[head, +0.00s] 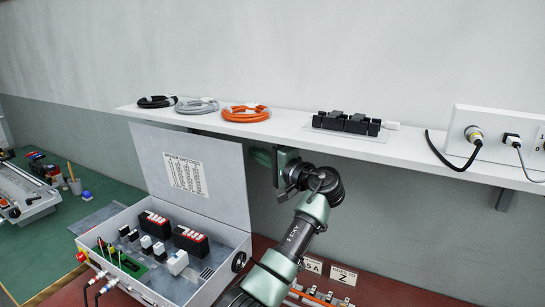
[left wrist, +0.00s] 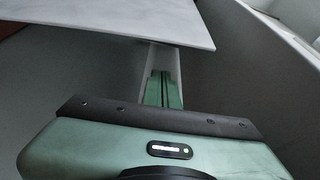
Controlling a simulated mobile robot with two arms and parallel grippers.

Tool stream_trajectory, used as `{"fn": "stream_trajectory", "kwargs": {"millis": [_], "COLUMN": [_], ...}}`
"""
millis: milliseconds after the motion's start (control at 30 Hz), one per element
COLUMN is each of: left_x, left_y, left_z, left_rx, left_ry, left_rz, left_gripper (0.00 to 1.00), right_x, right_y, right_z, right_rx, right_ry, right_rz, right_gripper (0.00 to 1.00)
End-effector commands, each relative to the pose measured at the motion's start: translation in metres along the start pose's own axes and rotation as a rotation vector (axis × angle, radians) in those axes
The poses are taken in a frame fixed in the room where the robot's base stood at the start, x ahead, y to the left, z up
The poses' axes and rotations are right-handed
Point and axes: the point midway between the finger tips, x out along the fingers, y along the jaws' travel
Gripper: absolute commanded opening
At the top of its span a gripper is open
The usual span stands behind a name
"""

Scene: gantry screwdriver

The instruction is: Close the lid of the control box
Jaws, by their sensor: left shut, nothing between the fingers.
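The control box (head: 222,251) is a grey case at the lower left of the head view. Its lid (head: 214,188) stands open, upright at the back of the box, with a printed label on its inner face. My left gripper (head: 262,157) is behind the lid's upper right edge, shut and empty, its tips partly hidden by the lid. In the left wrist view its green fingers (left wrist: 161,90) are together with nothing between them. A pale flat panel (left wrist: 120,18) shows beyond them; I cannot tell if it is the lid. My right gripper is not in view.
A white shelf (head: 290,131) with coiled cables and a black connector block (head: 346,123) runs just above the lid and gripper. Black modules (head: 190,240) and small parts sit inside the box. A green bench (head: 40,255) stands at left.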

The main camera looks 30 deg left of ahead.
Motion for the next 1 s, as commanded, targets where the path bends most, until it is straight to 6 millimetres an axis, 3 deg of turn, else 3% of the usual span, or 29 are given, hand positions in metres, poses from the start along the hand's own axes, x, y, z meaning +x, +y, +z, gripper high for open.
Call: {"fn": "stream_trajectory", "kwargs": {"millis": [300, 767, 1000], "left_x": [-0.015, -0.017, -0.019], "left_y": [0.000, 0.002, 0.006], "left_z": [0.032, 0.035, 0.042], "left_rx": [0.000, -0.001, -0.057], "left_ry": [0.003, 0.003, 0.002], "left_rz": [-0.001, -0.001, -0.021], "left_gripper": [0.00, 0.00, 0.00], "right_x": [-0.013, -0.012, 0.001], "right_y": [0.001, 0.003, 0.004], "right_z": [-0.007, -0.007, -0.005], "right_rx": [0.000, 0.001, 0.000], "right_ry": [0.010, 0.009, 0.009], "right_rz": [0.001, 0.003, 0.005], "right_gripper": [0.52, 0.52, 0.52]}}
